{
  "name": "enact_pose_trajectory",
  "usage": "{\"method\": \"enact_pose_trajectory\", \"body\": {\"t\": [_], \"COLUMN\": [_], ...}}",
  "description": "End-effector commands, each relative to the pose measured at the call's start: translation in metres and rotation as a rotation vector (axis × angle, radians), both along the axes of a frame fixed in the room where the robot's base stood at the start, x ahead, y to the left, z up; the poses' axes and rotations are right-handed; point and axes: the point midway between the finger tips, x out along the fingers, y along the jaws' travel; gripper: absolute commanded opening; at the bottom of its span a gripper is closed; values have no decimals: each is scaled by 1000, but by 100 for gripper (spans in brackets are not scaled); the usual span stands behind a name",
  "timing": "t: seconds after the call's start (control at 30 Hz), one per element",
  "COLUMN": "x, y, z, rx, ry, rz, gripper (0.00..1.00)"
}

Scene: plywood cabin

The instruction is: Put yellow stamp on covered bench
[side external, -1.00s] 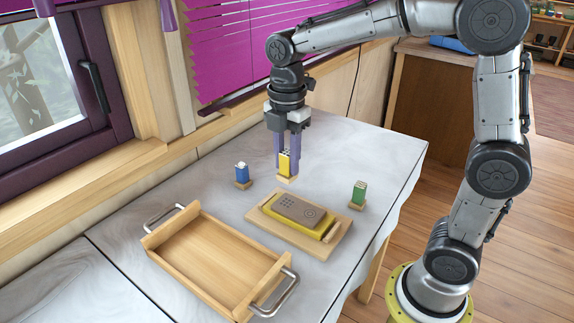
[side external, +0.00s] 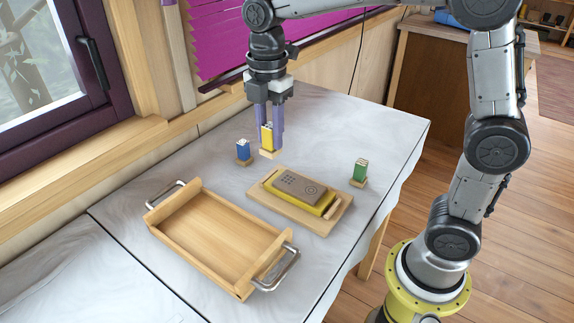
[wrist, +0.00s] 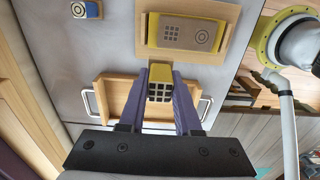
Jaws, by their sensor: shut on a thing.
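The yellow stamp (side external: 267,138) has a pale wooden base. My gripper (side external: 268,130) is shut on it and holds it upright above the bench. In the wrist view the yellow stamp (wrist: 159,88) shows between my two purple fingers, its gridded end facing the camera. The covered bench (side external: 330,130) has a pale, marbled cloth over it. The stamp hangs behind the yellow block on its board, to the right of the blue stamp. Whether the base clears the cloth by much is hard to tell.
A blue stamp (side external: 243,150) and a green stamp (side external: 360,171) stand on the bench. A yellow block with a brown patterned top (side external: 299,187) lies on a wooden board (side external: 325,225). An empty wooden tray (side external: 215,240) with metal handles is at front left. The bench's back right is clear.

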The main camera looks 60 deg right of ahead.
Motion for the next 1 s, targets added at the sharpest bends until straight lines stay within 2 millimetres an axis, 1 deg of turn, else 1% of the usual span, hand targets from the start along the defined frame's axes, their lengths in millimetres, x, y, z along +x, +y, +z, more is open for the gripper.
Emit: {"method": "enact_pose_trajectory", "body": {"t": [0.03,0.17,0.5,0.6,0.7,0.8,1.0], "x": [4,22,94,108,120,129,136], "y": [5,9,19,21,23,24,25], "z": [1,-6,-39,-58,-73,-82,-91], "rx": [0,-1,0,-1,-1,0,0], "ry": [1,3,3,5,4,1,1], "rz": [5,5,4,4,4,4,4], "gripper": [0,0,0,0,0,0,0]}}
